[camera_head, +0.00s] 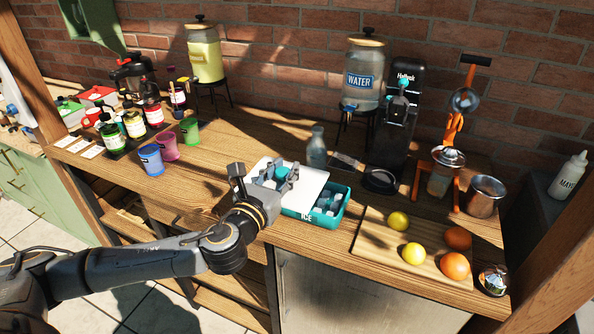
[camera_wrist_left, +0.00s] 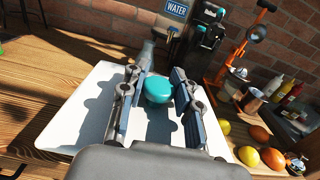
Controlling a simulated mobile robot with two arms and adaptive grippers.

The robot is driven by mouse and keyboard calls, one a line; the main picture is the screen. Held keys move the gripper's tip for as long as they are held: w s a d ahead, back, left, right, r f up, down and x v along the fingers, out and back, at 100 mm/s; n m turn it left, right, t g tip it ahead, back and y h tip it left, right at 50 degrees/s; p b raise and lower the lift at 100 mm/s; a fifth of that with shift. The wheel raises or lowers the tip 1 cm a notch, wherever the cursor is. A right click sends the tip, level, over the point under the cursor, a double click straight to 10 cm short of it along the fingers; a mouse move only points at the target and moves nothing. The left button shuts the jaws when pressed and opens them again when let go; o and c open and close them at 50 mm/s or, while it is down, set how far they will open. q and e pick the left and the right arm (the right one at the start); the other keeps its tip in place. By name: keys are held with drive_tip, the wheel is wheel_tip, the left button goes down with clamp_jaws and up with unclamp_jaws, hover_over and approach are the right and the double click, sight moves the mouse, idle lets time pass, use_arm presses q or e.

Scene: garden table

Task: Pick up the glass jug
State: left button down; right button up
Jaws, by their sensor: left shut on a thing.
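A clear glass jug (camera_head: 316,150) stands upright on the wooden counter, behind the ice box (camera_head: 306,216). It also shows in the wrist view (camera_wrist_left: 146,54), partly hidden behind my gripper's fingers. My left gripper (camera_head: 268,180) is to the left of the jug and apart from it. It is shut on the teal knob (camera_wrist_left: 158,88) of the white lid (camera_wrist_left: 90,95), with a finger on each side. The lid sits left of and partly over the teal ice box, whose right part is uncovered and shows ice cubes. My right gripper is out of view.
A cutting board (camera_head: 377,238) with lemons and oranges lies to the right. A water dispenser (camera_head: 364,78) and a black machine (camera_head: 398,115) stand behind the jug. Coloured cups (camera_head: 151,160) stand to the left. Counter space left of the lid is clear.

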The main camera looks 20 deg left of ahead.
use_arm(q)
drive_tip(key=shift+s+a+r, duration=0.15)
drive_tip(key=shift+s+r, duration=0.1)
drive_tip(key=shift+s, duration=0.3)
drive_tip(key=s+d+f, duration=0.2)
drive_tip(key=s+f, duration=0.3)
drive_tip(key=s, duration=0.4)
drive_tip(key=s+d+f, duration=0.3)
drive_tip(key=s+f, duration=0.2)
drive_tip(key=s, duration=0.4)
drive_tip(key=shift+f+n+y, duration=0.15)
drive_tip(key=shift+n+y, duration=0.15)
